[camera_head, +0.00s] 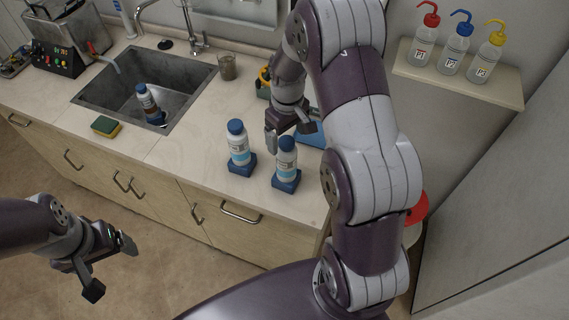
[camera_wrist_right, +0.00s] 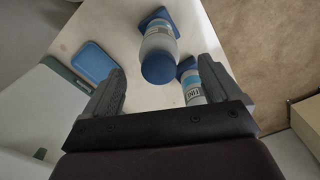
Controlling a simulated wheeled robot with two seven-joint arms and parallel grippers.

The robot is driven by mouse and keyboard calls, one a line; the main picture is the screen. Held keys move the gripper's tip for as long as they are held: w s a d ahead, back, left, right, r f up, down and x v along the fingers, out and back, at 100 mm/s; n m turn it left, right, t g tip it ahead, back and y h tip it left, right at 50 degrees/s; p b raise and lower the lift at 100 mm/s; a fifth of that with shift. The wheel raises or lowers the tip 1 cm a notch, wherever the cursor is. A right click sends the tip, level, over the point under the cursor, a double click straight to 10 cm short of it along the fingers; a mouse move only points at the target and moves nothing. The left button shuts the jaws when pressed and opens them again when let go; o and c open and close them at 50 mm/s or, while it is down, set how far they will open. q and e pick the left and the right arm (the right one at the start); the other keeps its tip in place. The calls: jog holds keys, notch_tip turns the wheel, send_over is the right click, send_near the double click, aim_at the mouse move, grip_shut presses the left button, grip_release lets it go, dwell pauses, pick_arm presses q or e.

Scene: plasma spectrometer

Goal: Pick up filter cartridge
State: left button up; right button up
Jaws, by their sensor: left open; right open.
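Two white filter cartridges with blue caps and blue square bases stand upright on the counter, a left one (camera_head: 238,146) and a right one (camera_head: 286,162). A third, similar cartridge (camera_head: 149,104) leans in the sink. My right gripper (camera_head: 289,134) is open and empty, above and just behind the two counter cartridges. In the right wrist view its fingers (camera_wrist_right: 160,88) are apart. One cartridge cap (camera_wrist_right: 158,69) shows between them, below and apart; another cartridge (camera_wrist_right: 191,86) is partly hidden by the right finger. My left gripper (camera_head: 110,266) is open and empty, in front of the counter.
A sink (camera_head: 185,98) is set in the counter, with a sponge (camera_head: 106,127) at its front and a brown cup (camera_head: 227,67) behind. A blue tray (camera_wrist_right: 95,62) lies near the right gripper. Wash bottles (camera_head: 454,49) stand on a wall shelf (camera_head: 470,84).

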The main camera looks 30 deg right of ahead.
aim_at(286, 150)
jog(key=f+p, duration=0.1)
jog(key=f, duration=0.1)
jog(key=f+p, duration=0.1)
jog(key=f, duration=0.1)
jog(key=w+f, duration=0.1)
jog(key=f, duration=0.1)
jog(key=shift+f+p, duration=0.3)
jog(key=shift+p, duration=0.1)
jog(key=shift+s+f, duration=0.2)
jog(key=shift+f, duration=0.1)
jog(key=shift+s+d+r, duration=0.1)
jog(key=shift+s, duration=0.1)
jog(key=shift+w, duration=0.1)
grip_shut()
